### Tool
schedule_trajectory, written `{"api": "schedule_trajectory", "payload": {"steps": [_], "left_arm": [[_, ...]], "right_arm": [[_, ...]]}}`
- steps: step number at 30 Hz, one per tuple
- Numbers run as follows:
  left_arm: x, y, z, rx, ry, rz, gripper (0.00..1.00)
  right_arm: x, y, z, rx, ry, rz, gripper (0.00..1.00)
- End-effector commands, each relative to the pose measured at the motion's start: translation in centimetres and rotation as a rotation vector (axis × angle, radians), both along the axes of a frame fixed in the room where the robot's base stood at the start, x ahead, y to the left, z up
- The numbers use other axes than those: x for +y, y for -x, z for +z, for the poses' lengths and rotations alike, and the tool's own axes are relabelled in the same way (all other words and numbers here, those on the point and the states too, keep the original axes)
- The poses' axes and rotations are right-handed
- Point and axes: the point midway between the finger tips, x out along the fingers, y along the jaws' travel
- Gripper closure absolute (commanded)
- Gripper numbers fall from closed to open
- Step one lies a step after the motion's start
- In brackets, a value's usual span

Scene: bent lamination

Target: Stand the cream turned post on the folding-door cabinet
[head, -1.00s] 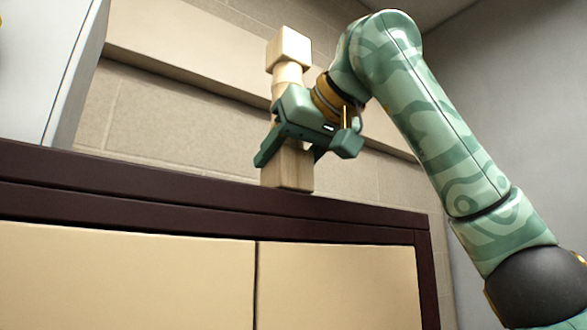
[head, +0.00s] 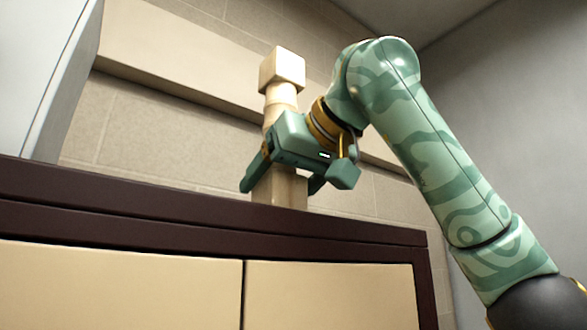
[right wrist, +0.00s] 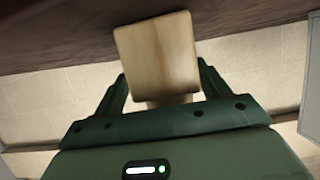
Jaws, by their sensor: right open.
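The cream turned post (head: 283,70) stands upright on the dark top of the folding-door cabinet (head: 130,212). It has a square block at the top, a rounded neck and a square base. My right gripper (head: 280,184) is around its lower part, jaws open, one finger on each side; its body hides the post's middle. In the right wrist view, a square block of the post (right wrist: 158,55) shows between the spread fingers of the gripper (right wrist: 160,85). My left gripper is not in view.
A pale grey upright box (head: 50,80) stands at the left end of the cabinet top. A block wall with a ledge (head: 190,75) is behind the post. The cabinet top between box and post is clear.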

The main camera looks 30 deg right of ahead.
Motion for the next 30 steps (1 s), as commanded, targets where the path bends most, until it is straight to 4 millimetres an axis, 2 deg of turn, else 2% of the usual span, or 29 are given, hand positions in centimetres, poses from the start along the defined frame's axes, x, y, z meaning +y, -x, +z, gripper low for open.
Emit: {"api": "schedule_trajectory", "payload": {"steps": [4,9,16,21,30], "left_arm": [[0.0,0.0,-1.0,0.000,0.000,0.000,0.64],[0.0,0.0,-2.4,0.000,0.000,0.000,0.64],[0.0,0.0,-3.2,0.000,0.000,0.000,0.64],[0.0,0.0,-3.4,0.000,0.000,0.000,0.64],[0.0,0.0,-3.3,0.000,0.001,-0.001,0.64]], "right_arm": [[-0.2,2.0,0.8,-0.006,-0.002,0.000,0.26],[-0.8,5.9,2.3,-0.005,-0.001,-0.001,0.26],[-1.3,9.9,4.2,-0.003,0.000,0.000,0.26],[-1.5,11.0,4.7,0.000,0.001,0.000,0.26],[-1.5,11.0,4.8,0.000,0.001,0.000,0.26]]}}
